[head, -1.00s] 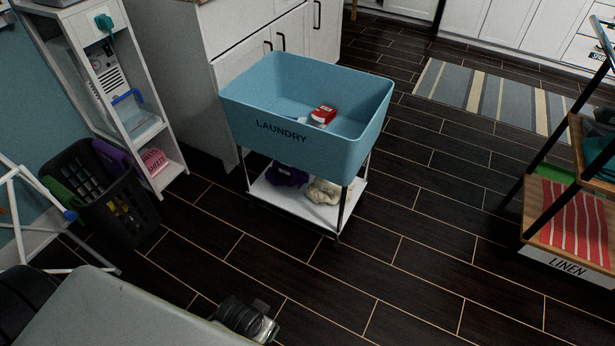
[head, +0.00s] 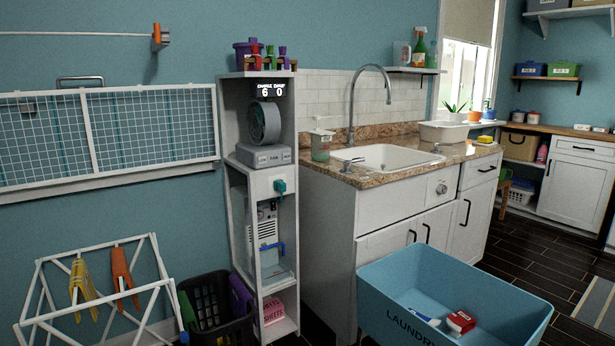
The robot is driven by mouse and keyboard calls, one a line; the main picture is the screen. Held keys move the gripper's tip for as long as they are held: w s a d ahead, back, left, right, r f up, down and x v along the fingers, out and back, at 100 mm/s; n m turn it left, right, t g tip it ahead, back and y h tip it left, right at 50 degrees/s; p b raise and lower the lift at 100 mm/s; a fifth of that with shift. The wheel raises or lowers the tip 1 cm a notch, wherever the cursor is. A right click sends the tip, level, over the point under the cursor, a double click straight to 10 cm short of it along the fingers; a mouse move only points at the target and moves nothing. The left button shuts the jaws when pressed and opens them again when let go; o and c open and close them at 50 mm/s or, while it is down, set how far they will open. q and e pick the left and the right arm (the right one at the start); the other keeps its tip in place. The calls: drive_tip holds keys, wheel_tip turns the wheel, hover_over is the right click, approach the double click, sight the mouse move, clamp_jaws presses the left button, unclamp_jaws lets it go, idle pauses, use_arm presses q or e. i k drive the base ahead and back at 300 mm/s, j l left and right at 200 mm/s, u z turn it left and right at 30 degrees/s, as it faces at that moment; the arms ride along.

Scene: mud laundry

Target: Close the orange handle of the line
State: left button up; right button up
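The orange handle (head: 160,38) is at the upper left of the head view, on a small bracket on the blue wall. A thin pale line (head: 75,33) runs left from it out of the frame. The handle looks upright, but it is too small to tell whether it is open or closed. Neither of my grippers shows in the current view, so I cannot see where they are relative to the handle.
A narrow white shelf (head: 262,170), a dark basket (head: 215,310) and a blue laundry cart (head: 455,295) stand to the right.

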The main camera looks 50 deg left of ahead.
sight(156, 33)
drive_tip(key=u, duration=2.3)
